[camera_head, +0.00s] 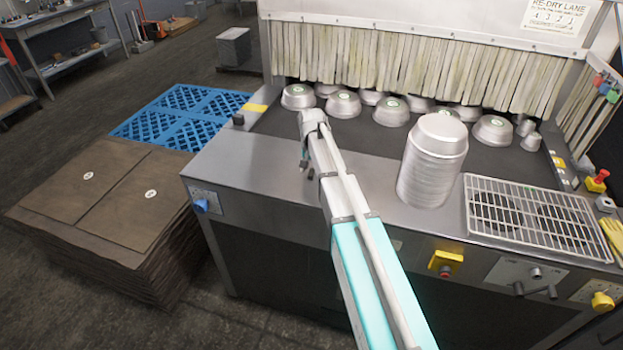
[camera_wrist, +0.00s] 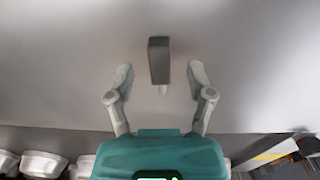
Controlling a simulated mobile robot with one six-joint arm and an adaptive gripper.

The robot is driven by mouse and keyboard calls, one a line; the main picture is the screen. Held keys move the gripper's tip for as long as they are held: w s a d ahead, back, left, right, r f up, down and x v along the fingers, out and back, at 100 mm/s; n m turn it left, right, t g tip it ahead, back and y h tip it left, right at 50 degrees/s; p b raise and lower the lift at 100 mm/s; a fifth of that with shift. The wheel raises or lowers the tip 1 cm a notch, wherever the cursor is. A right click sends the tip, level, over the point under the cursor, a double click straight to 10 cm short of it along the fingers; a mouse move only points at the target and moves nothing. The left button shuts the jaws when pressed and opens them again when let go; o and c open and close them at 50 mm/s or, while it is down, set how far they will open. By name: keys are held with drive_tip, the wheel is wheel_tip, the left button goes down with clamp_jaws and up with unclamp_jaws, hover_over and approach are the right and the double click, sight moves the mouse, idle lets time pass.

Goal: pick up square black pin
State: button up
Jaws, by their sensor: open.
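The square black pin (camera_wrist: 159,58) shows in the wrist view as a dark, upright-looking block on the grey metal surface, with a small pale bit at its lower end. My gripper (camera_wrist: 160,76) is open, with one finger on each side of the pin's line and clear gaps to both. The fingertips sit level with the pin's lower part in the picture; I cannot tell the height between them. In the head view my gripper (camera_head: 304,162) points down over the steel front ledge, and the pin is too small there to tell apart from the fingertips.
A tall stack of metal pans (camera_head: 432,170) stands right of my arm, beside a wire rack (camera_head: 535,215). Several upturned pans (camera_head: 391,112) lie on the dark belt before the strip curtain (camera_head: 400,65). The steel ledge (camera_head: 250,172) left of my gripper is clear.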

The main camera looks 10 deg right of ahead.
drive_tip(key=shift+f+b, duration=0.35)
drive_tip(key=shift+f, duration=0.2)
clamp_jaws()
idle(0.5)
